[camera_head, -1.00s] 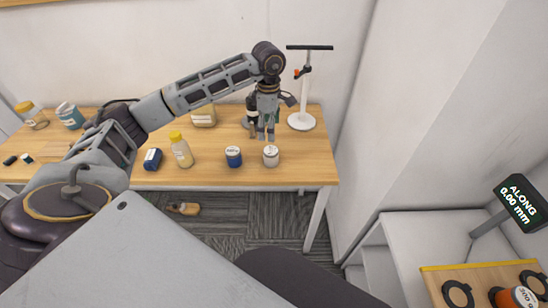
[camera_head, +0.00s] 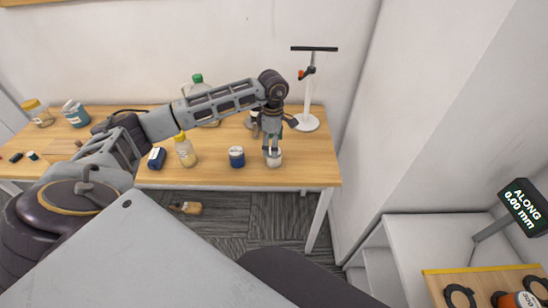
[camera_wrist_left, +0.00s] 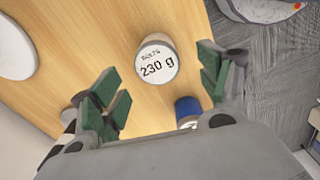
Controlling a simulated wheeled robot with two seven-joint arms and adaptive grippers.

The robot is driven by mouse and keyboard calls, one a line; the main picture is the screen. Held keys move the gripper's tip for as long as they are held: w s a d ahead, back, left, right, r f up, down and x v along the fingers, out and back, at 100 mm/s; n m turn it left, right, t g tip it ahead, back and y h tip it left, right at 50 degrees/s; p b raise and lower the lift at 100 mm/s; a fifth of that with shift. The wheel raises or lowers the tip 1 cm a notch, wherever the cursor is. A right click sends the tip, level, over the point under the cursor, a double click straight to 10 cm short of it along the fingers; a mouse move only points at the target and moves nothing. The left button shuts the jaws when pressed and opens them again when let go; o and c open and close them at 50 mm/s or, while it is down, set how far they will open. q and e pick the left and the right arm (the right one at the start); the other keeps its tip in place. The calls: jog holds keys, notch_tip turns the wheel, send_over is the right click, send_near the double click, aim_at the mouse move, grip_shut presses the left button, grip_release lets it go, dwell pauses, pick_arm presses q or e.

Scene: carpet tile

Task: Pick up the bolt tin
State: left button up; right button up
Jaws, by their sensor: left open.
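The bolt tin is a small white tin (camera_head: 274,161) near the front edge of the wooden table. In the left wrist view its lid (camera_wrist_left: 157,66) reads "BOLTS 230 g". My left gripper (camera_head: 271,149) points down at the tin and partly covers it in the head view. The left wrist view shows its green-padded fingers (camera_wrist_left: 160,78) open, one on each side of the tin, with gaps between pads and tin. My right gripper is not in view.
A blue tin (camera_head: 237,157) stands just left of the bolt tin, and it also shows in the left wrist view (camera_wrist_left: 187,108). A white stand (camera_head: 306,122) is behind to the right. A yellow-capped bottle (camera_head: 186,152) and a green-capped jug (camera_head: 198,86) stand further left.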

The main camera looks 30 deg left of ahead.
pick_arm(q)
jog(key=shift+f, duration=0.65)
jog(key=shift+w+d+f, duration=0.1)
jog(key=shift+f, duration=0.55)
notch_tip(320, 180, down, 3)
jog(key=shift+w+r, duration=0.1)
jog(key=shift+f+p, duration=0.3)
jog(key=shift+f, duration=0.25)
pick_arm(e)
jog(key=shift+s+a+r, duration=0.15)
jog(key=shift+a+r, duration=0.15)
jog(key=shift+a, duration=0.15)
pick_arm(q)
jog(key=shift+c, duration=0.3)
jog(key=c, duration=1)
jog(key=shift+c, duration=1)
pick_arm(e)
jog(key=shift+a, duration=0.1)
